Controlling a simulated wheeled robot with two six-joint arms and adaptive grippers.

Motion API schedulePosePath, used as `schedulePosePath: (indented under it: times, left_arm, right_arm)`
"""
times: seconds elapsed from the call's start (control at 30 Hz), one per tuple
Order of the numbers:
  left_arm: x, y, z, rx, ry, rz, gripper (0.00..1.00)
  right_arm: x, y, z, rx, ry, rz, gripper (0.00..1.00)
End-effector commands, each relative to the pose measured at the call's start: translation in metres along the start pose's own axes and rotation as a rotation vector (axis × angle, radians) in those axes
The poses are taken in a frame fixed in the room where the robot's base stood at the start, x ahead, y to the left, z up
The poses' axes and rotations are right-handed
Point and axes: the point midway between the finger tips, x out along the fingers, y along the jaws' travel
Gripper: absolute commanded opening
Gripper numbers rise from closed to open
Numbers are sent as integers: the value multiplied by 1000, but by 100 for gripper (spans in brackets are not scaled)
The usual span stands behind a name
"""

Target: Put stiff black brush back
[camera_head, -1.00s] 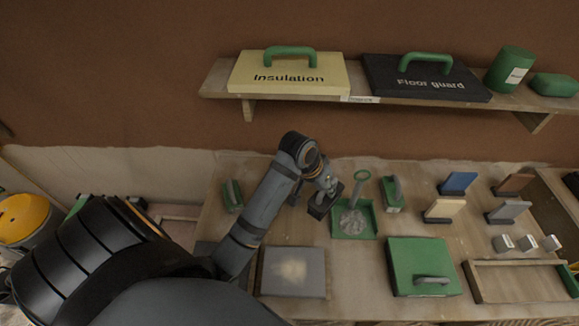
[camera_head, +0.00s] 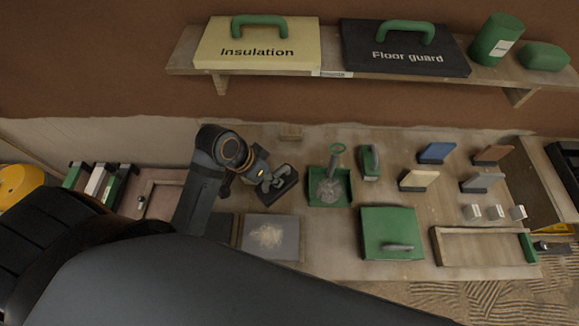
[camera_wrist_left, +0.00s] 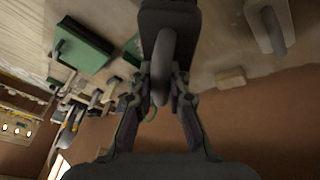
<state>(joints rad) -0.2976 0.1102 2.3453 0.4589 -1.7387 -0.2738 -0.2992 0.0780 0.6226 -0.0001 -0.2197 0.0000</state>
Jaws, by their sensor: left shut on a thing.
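The stiff black brush (camera_head: 285,188) is a dark block with a grey handle. My left gripper (camera_head: 268,181) is shut on its handle and holds it left of the green tray. In the left wrist view the brush's dark block (camera_wrist_left: 168,18) and its grey handle (camera_wrist_left: 162,68) lie between the fingers of my left gripper (camera_wrist_left: 162,88). I cannot tell whether the brush touches the table below. My left arm hides part of the table's left side. My right gripper is not in view.
The green tray (camera_head: 343,198) holds grey stuff and an upright tool. A grey board (camera_head: 253,251) bears pale specks. A green panel (camera_head: 378,220), a green-handled tool (camera_head: 369,160) and several coloured blocks stand to the right. A small wooden block (camera_head: 290,132) lies at the back.

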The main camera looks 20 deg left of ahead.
Motion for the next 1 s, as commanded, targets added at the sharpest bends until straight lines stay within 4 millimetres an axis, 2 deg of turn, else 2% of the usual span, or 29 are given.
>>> schedulePosePath:
  times: [0.13,0.37,0.5,0.6,0.87,1.0]
  left_arm:
    - [15,-17,-22,-4,0,-1,0]
    - [58,-57,-64,-4,-1,-1,0]
    - [93,-75,-72,-3,0,-1,0]
    - [108,-84,-75,-3,0,-1,0]
    - [120,-90,-77,-3,0,-1,0]
    - [140,-95,-70,-5,-2,0,0]
  right_arm:
    - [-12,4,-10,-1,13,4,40]
    - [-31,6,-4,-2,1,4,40]
    - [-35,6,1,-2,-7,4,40]
    - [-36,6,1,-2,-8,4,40]
    - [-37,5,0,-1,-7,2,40]
    - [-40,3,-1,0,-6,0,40]
